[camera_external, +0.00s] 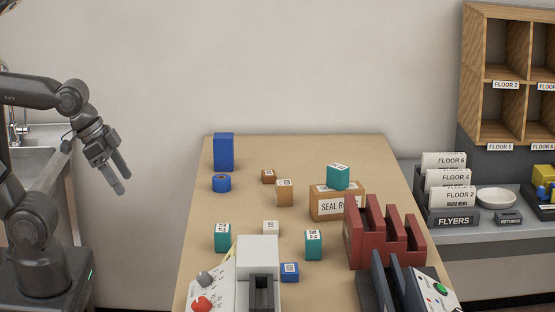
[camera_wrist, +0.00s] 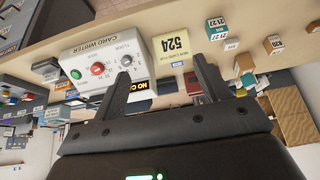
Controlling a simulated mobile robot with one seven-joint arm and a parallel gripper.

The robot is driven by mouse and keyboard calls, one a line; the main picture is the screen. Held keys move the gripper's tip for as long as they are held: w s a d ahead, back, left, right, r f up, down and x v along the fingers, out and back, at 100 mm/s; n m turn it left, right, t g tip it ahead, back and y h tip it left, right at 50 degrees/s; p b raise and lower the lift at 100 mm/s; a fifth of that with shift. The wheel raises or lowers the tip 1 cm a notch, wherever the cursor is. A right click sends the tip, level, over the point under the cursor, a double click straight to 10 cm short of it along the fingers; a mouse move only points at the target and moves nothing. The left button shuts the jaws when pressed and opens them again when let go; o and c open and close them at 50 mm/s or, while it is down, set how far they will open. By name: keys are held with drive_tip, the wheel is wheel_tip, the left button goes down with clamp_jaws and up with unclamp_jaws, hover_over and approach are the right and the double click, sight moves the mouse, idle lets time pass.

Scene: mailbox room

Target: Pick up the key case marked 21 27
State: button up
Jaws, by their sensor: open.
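Several teal cases with white printed labels are on the wooden table (camera_external: 330,146). One teal case (camera_external: 222,238) stands at the left front, another teal case (camera_external: 313,246) at the middle front, and a third teal case (camera_external: 338,177) sits on a cardboard box. My gripper (camera_external: 121,180) is open and empty, left of the table and apart from every case. Its two spread fingers also show in the wrist view (camera_wrist: 162,68).
A white card writer (camera_external: 230,280) stands at the table's front, with a red rack (camera_external: 385,240) to its right. The cardboard box (camera_external: 325,207), a blue box (camera_external: 223,152), a blue tape roll (camera_external: 221,183) and small brown and white boxes stand around. The table's back right is clear.

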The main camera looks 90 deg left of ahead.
drive_tip(key=shift+o, duration=0.4)
drive_tip(key=g, duration=1)
hover_over(223, 228)
drive_tip(key=w, duration=0.3)
wheel_tip(223, 228, down, 14)
drive_tip(key=x, duration=1)
drive_tip(key=shift+s+f, duration=0.1)
drive_tip(key=shift+f, duration=0.05)
drive_tip(key=c, duration=1.1)
